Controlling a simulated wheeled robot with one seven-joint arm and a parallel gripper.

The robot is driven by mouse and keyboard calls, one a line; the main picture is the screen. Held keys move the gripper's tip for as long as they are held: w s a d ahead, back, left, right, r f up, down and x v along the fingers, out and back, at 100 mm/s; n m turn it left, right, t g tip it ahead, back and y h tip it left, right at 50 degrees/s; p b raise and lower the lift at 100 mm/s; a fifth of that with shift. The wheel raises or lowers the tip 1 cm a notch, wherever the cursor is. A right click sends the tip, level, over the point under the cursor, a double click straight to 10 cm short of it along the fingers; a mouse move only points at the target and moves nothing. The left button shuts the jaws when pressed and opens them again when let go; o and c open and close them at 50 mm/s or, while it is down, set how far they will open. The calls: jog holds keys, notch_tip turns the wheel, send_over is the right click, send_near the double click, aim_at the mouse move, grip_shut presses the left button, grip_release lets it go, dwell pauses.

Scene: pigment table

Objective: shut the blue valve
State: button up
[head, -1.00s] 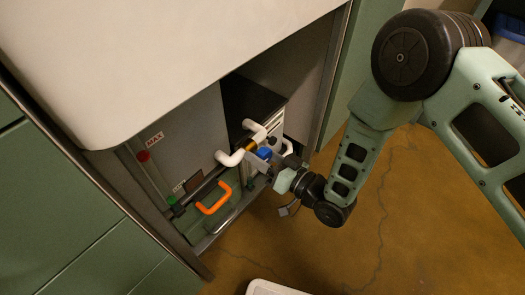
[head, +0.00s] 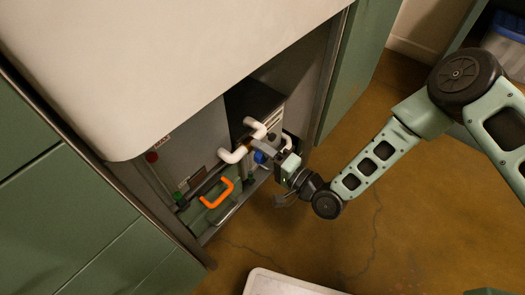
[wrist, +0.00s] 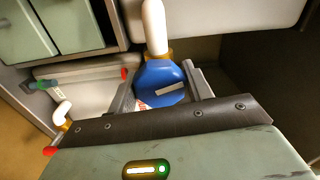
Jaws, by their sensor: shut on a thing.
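The blue valve (head: 260,157) sits beside a white pipe (head: 233,155) inside the open cabinet under the counter. In the wrist view it is a blue knob (wrist: 158,76) with a pale strip on its face, below a white pipe (wrist: 154,28) with a brass-coloured collar. My gripper (wrist: 161,88) has one grey finger on each side of the blue knob and is shut on it. In the head view my gripper (head: 267,150) reaches into the cabinet from the right and covers part of the valve.
A red knob (head: 152,157) is further left. A dark box (head: 252,100) stands behind the pipe. A white tray (head: 285,284) is on the floor in front.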

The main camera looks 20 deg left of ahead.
jog(key=shift+s+m, duration=0.1)
jog(key=shift+m, duration=1.5)
jog(key=o, duration=0.9)
jog(key=shift+o, duration=0.2)
jog(key=shift+d, duration=0.1)
jog(key=p+v, duration=0.5)
jog(key=v, duration=1.2)
jog(key=shift+s+d+f, duration=0.1)
jog(key=shift+d, duration=0.05)
